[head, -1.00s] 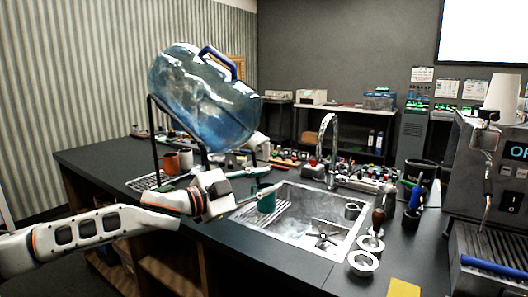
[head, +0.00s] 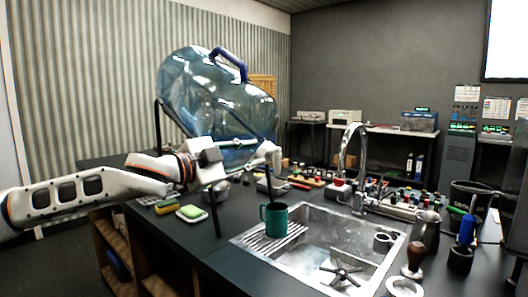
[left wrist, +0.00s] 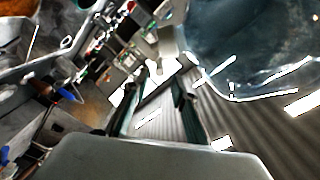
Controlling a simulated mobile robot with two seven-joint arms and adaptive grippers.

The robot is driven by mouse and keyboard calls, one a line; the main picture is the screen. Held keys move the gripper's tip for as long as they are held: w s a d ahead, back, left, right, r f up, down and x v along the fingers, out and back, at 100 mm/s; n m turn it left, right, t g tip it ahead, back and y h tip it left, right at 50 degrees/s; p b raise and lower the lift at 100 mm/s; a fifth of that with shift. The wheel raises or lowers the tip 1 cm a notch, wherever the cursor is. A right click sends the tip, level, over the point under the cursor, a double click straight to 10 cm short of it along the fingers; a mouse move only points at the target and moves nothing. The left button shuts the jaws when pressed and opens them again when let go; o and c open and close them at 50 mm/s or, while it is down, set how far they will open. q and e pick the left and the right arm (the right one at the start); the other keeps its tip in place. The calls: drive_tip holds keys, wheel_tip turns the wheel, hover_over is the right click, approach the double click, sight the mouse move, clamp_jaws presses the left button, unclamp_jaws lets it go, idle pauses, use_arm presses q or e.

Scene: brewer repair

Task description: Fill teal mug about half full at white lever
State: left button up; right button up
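The teal mug (head: 274,219) stands upright on a ribbed rack at the left end of the sink (head: 330,250). A large blue water jug (head: 215,95) lies tilted on a dark stand above and behind my left arm. A small white part (head: 274,157), possibly the white lever, shows at the jug's lower right. My left gripper (head: 256,149) is raised beside it, above the mug. The left wrist view shows its two fingers (left wrist: 160,75) apart with nothing between them. My right gripper is out of view.
A chrome faucet (head: 350,155) rises behind the sink. Tools and bottles crowd the back counter. A tamper (head: 413,258) and a blue-handled item (head: 466,230) stand at the right.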

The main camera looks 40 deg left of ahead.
sight(264, 151)
use_arm(q)
drive_tip(key=shift+w+d, duration=0.2)
drive_tip(key=shift+w, duration=1.05)
drive_tip(key=shift+w+d, duration=0.15)
drive_tip(key=shift+w, duration=1.05)
clamp_jaws()
